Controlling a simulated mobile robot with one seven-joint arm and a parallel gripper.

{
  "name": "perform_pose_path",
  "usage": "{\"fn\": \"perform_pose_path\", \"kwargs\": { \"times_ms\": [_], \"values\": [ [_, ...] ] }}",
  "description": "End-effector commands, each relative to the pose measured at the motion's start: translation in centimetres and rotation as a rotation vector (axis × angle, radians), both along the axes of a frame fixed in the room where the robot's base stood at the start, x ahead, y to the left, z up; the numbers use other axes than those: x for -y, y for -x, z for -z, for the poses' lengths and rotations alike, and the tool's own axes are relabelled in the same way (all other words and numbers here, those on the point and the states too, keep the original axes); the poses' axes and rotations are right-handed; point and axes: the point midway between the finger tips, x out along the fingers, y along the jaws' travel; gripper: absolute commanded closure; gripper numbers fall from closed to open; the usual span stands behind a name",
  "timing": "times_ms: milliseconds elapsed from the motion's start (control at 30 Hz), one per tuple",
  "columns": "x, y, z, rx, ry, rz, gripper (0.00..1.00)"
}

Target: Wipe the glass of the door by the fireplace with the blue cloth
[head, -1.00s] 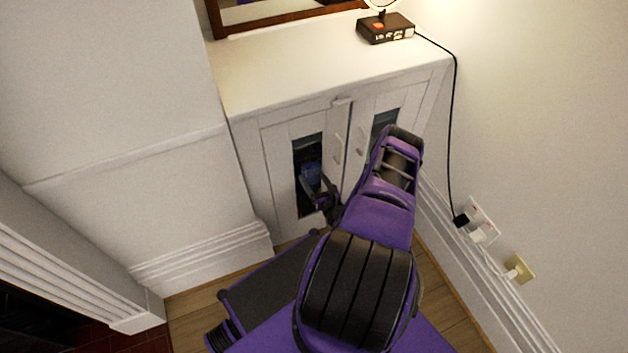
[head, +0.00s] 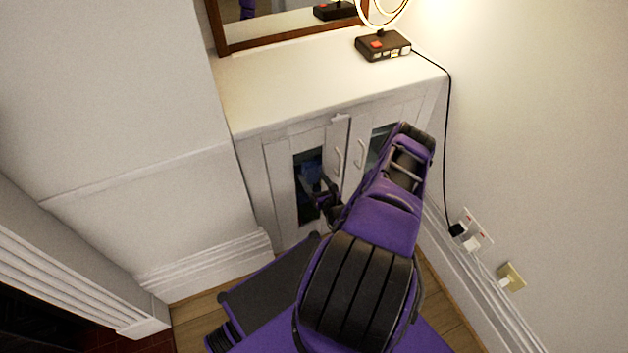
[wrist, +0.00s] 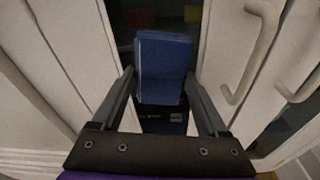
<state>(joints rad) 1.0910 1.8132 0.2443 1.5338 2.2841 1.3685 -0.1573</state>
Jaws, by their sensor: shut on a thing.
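The white cabinet's left door (head: 280,180) has a narrow dark glass pane (head: 303,214), which also shows in the wrist view (wrist: 124,14). My gripper (head: 322,190) is in front of this pane. In the wrist view my gripper (wrist: 162,88) is shut on the folded blue cloth (wrist: 163,62), which stands out beyond the fingers toward the glass. The cloth (head: 311,168) shows dimly over the pane in the head view. I cannot tell whether it touches the glass.
The right door has its own pane (head: 378,145) and a handle (head: 360,153), close to my arm. A lamp base (head: 383,46) and a framed mirror (head: 290,25) stand on the cabinet top (head: 290,85). Cord and outlets (head: 475,232) are on the right wall. The fireplace opening (head: 40,325) is lower left.

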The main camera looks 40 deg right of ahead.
Motion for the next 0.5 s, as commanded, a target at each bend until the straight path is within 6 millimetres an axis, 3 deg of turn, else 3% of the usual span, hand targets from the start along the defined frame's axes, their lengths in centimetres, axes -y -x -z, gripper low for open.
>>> {"fn": "perform_pose_path", "kwargs": {
  "times_ms": [500],
  "values": [
    [0.1,-0.1,-3.6,0.004,0.002,0.000,0.68]
  ]
}}
